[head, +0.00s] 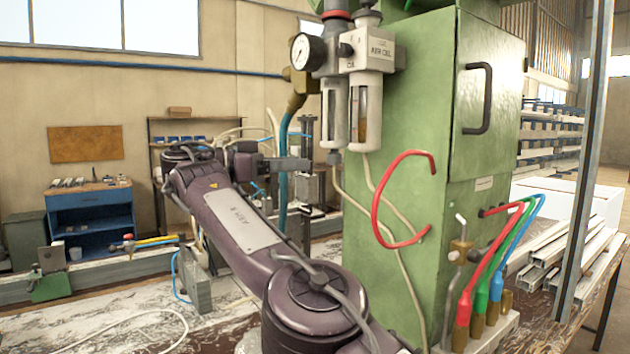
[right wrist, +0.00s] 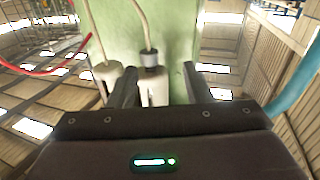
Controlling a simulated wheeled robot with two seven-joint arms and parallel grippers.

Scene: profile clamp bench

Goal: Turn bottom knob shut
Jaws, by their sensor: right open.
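The air unit's two pale bowls (head: 335,112) hang on the green machine's left side in the head view. A small grey bottom knob (head: 334,158) sits under the left bowl, with a beige hose running down from it. In the right wrist view the bowls appear inverted, and the grey knob (right wrist: 151,59) shows with its hose going up. My right gripper (head: 300,165) is open and empty, to the left of the knob at about its height. In the right wrist view its fingers (right wrist: 160,80) stand either side of one bowl's end. Contact cannot be told. My left gripper is out of view.
The green cabinet (head: 400,190) fills the space right of the bowls. A red hose (head: 378,205) loops out from its side. A pressure gauge (head: 307,51) and a teal hose (head: 284,150) are close to the bowls. White profiles (head: 560,245) lie at right.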

